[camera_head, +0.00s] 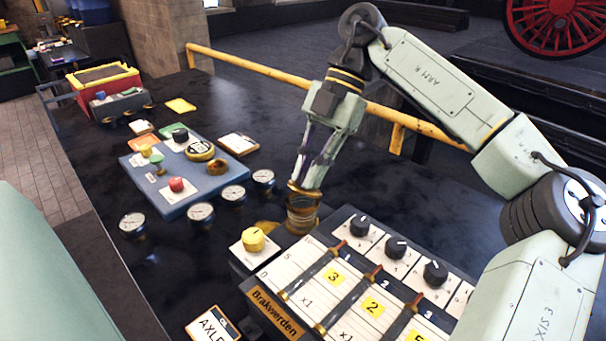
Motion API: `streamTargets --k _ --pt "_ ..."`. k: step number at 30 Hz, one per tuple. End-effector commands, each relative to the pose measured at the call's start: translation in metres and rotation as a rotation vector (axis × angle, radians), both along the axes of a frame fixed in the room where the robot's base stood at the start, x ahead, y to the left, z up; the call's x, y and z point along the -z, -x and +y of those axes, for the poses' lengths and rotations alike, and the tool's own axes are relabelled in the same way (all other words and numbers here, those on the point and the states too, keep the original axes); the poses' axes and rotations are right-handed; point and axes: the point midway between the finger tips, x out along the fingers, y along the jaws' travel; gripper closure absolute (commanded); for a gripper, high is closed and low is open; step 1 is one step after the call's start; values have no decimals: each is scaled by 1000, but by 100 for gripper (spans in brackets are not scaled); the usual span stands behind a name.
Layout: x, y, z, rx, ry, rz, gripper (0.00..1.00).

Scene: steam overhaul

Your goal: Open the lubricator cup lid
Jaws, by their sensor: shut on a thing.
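The lubricator cup (302,217) is a round brass cup standing on the dark bench, just behind the panel with sliders. My gripper (306,186) points down from above, directly over the cup. Its fingers are shut on the brass lid (294,188) at the cup's top. The fingers hide part of the lid, and I cannot tell whether it is seated on the cup or lifted clear. A small brass piece (267,227) lies just left of the cup.
A slider panel (335,290) with black knobs stands in front of the cup. Several gauges (201,212) and a blue control board (170,205) lie further left. A yellow rail (270,68) runs behind. The bench right of the cup is clear.

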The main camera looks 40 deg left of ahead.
Motion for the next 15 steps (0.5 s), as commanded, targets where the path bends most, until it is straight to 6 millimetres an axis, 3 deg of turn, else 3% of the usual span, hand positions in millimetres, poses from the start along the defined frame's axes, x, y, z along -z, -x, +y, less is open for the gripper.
streamTargets --k 15 --pt "-3 -24 -2 2 -30 398 100"
